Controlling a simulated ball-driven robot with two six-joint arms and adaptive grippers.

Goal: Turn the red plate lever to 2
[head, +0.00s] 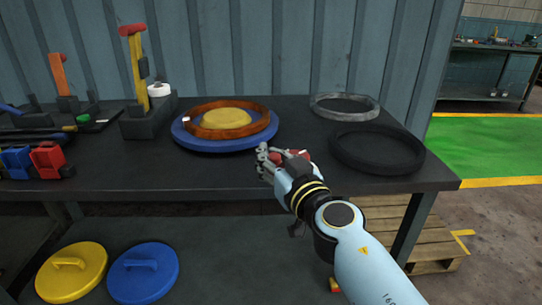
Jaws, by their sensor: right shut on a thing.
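My right gripper (272,156) is at the front edge of the dark bench, just right of the blue round base. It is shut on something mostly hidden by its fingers. A small red piece (305,154) shows right beside and behind the fingers; I cannot tell its full shape or whether it is the red plate lever. No number marks are readable. The blue round base (225,146) carries a brown-orange ring (212,133) around a yellow dome (227,119). My left gripper is not in view.
A dark ring (376,165) and a grey ring (344,97) lie right of my gripper. A yellow upright lever with a red top (131,30) and an orange one (59,72) stand at left. Yellow (72,270) and blue (143,287) lids lie on the lower shelf.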

